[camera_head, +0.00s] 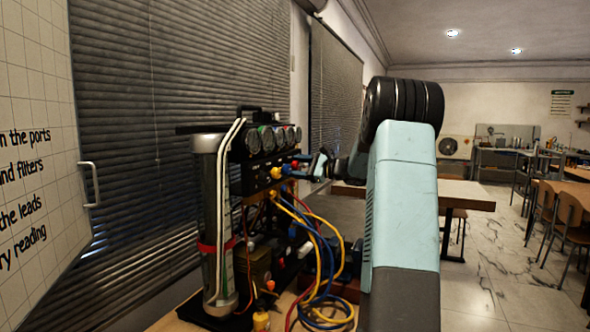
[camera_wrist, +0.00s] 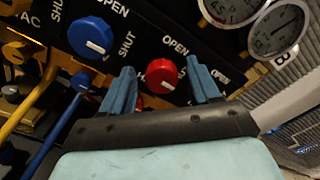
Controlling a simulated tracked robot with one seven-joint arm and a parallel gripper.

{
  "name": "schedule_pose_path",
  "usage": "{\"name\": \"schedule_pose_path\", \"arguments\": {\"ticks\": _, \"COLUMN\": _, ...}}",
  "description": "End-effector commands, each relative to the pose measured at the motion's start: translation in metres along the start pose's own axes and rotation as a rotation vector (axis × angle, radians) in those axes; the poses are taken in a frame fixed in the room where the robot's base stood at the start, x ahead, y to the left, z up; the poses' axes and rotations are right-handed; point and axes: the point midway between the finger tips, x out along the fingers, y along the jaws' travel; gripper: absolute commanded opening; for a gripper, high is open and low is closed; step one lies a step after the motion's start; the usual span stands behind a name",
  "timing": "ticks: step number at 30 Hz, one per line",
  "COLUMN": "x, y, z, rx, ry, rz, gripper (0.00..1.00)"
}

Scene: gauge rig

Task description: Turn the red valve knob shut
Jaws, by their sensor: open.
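The red valve knob (camera_wrist: 162,76) is on the black panel in the wrist view, with a short white mark on its lower right part. The words OPEN and SHUT are printed around it. My gripper (camera_wrist: 160,67) is open, with one blue-grey finger on each side of the red knob. Whether the fingers touch it cannot be told. In the head view my gripper (camera_head: 320,163) is at the front of the gauge rig (camera_head: 258,172), and the red knob is too small there to make out its mark.
Dial gauges (camera_wrist: 277,28) are at the upper right. Yellow, blue and red hoses (camera_head: 315,245) hang below the panel in the head view.

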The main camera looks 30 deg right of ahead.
Motion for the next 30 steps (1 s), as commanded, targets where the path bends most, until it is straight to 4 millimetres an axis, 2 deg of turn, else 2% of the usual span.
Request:
{"name": "schedule_pose_path", "arguments": {"ticks": 7, "x": -0.016, "y": -0.001, "z": 0.0, "rx": -0.002, "ry": 0.001, "rz": -0.001, "gripper": 0.61}}
{"name": "schedule_pose_path", "arguments": {"ticks": 21, "x": -0.105, "y": 0.0, "z": -0.001, "rx": 0.0, "ry": 0.003, "rz": -0.001, "gripper": 0.61}}
{"name": "schedule_pose_path", "arguments": {"ticks": 24, "x": -0.119, "y": 0.001, "z": -0.001, "rx": 0.0, "ry": 0.001, "rz": -0.001, "gripper": 0.61}}
{"name": "schedule_pose_path", "arguments": {"ticks": 30, "x": -0.136, "y": 0.001, "z": -0.001, "rx": 0.001, "ry": 0.001, "rz": 0.0, "gripper": 0.61}}
